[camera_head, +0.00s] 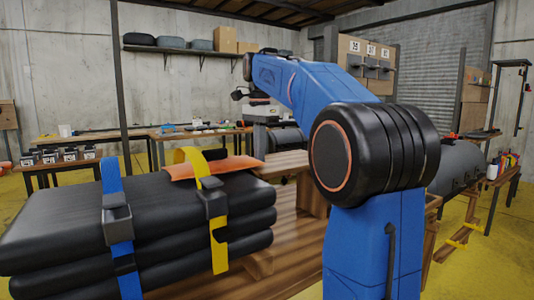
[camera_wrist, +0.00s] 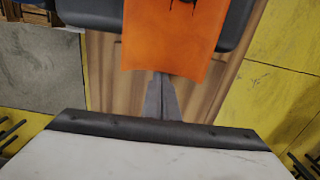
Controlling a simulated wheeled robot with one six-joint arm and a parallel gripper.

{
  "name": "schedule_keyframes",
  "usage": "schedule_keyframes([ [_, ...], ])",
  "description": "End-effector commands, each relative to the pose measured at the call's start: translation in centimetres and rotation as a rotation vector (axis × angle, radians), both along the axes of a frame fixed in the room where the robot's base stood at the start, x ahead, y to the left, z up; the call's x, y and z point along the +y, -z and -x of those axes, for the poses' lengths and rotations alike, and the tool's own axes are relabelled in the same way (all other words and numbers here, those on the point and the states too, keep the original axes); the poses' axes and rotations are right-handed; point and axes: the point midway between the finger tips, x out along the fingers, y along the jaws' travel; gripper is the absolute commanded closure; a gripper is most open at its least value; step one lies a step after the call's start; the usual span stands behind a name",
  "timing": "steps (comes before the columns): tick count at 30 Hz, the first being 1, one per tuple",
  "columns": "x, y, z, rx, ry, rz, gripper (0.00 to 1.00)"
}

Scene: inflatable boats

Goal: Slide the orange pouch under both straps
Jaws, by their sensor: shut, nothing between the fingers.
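The orange pouch (camera_head: 228,166) lies flat on top of the stacked black inflatable boat (camera_head: 60,215). The yellow strap (camera_head: 218,250) crosses over the pouch's left part, with a raised loop of strap above it. The blue strap (camera_head: 112,178) is farther left, and the pouch does not reach it. In the wrist view the pouch (camera_wrist: 172,38) hangs slightly past the boat's dark edge. My gripper (camera_wrist: 161,77) is shut and empty, its tips at the pouch's near end; I cannot tell whether they touch. In the head view I cannot make out my fingers.
A wooden bench top (camera_wrist: 108,75) lies under the boat and below my fingers. Black buckles (camera_head: 117,214) sit on the straps. Tables with tools (camera_head: 165,134) stand along the back wall, and a shelf (camera_head: 165,50) hangs above.

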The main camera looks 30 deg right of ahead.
Motion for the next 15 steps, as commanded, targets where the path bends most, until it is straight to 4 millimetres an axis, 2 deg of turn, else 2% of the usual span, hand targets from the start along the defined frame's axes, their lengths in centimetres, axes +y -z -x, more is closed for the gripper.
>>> schedule_keyframes([
  [3,2.6,0.0,0.1,0.0,-0.006,-0.001,1.0],
  [15,9.9,0.0,0.6,0.0,-0.006,-0.001,1.0],
])
